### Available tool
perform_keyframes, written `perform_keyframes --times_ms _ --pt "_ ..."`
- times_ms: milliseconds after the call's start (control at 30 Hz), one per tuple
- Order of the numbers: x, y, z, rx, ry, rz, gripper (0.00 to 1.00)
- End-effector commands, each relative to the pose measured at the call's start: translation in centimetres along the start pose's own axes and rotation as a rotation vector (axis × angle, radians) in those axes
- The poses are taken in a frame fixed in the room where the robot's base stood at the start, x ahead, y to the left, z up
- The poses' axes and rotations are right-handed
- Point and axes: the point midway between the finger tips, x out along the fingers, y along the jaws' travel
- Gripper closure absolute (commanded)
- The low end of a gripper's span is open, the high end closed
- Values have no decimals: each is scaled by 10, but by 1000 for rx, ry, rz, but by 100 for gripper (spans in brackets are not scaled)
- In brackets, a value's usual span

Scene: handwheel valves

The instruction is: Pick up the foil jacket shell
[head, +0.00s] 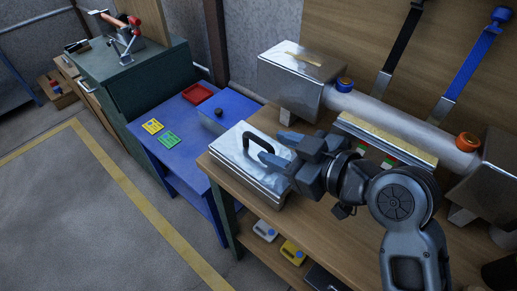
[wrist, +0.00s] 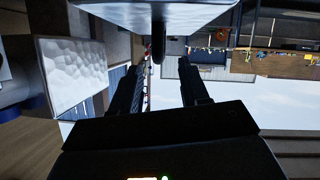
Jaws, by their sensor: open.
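The foil jacket shell (head: 238,163) is a silver box-like piece with a black bow handle (head: 257,140) on its upper face. It lies at the left end of the wooden workbench. My gripper (head: 277,150) is open and empty, just right of the handle, with its fingers pointing towards it. In the wrist view, the shell (wrist: 155,10) fills the top edge, and its dark handle (wrist: 157,48) shows between the lines of my two fingers (wrist: 160,72). Whether the fingertips straddle the handle I cannot tell; no contact shows.
A foil-clad box (head: 302,80) sits on the pipe (head: 405,118) behind, with orange and blue caps nearby. A piece with a yellowish edge (head: 385,137) stands behind my gripper. A blue table (head: 185,148) with a red tray (head: 197,93) is left of the workbench (head: 340,232).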

Motion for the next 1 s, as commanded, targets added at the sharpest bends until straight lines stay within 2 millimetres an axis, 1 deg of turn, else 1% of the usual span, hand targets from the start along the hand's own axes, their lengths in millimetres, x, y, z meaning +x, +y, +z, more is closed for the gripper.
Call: perform_keyframes --times_ms 33,167,333,433,567,767,867,1000 --pt "6 0 -1 0 1 -1 55" --pt "18 0 -2 0 0 -1 55" --pt "43 0 -5 1 1 -2 55" --pt "55 0 -3 1 0 -1 55" --pt "63 0 -2 1 0 1 55" --pt "63 0 -2 1 -1 2 55" --pt "63 0 -2 1 0 2 63" --pt "63 0 -2 1 0 1 76"
